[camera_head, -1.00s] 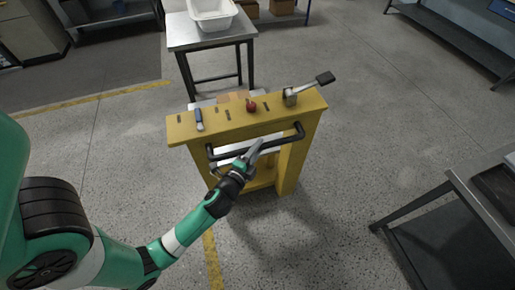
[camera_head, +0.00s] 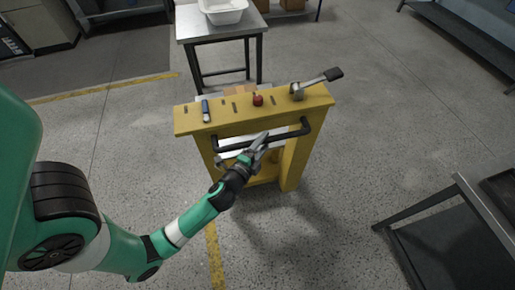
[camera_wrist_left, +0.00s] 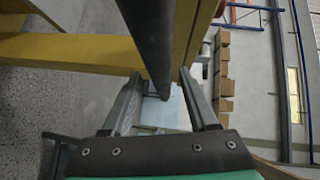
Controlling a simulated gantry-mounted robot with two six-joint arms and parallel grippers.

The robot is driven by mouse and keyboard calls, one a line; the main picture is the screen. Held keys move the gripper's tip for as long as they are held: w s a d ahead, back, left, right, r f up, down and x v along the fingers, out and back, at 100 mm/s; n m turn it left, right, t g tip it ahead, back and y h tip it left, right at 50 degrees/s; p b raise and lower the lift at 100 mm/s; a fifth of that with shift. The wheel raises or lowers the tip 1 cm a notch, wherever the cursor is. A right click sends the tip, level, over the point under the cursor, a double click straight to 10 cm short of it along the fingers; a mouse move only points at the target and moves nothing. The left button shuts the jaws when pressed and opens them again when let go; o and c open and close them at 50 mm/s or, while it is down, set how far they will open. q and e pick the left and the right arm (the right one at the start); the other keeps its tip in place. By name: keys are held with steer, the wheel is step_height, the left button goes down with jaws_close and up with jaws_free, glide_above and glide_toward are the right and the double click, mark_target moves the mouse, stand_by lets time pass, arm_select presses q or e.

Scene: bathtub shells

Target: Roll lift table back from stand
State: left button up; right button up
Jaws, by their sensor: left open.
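The yellow lift table (camera_head: 251,116) stands upright in the middle of the head view, with a black handle bar (camera_head: 286,132) across its near side. My left gripper (camera_head: 262,141) is open at the middle of this bar. In the left wrist view the bar (camera_wrist_left: 150,45) runs down between the fingertips (camera_wrist_left: 161,78), untouched as far as I can see. The metal stand (camera_head: 187,28) is behind the lift table and carries a white tub shell (camera_head: 224,14). The lift table's platform is mostly hidden behind its yellow column. My right gripper is not in view.
On the yellow top are a blue-handled piece (camera_head: 206,110), a red knob (camera_head: 258,100) and a lever (camera_head: 318,82). A dark-framed bench (camera_head: 465,190) stands at the right. Grey floor is clear on the near side and to the right of the lift table.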

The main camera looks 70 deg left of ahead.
arm_select(q)
steer(key=b+v, duration=0.1)
steer(key=v, duration=1)
steer(key=shift+s, duration=0.1)
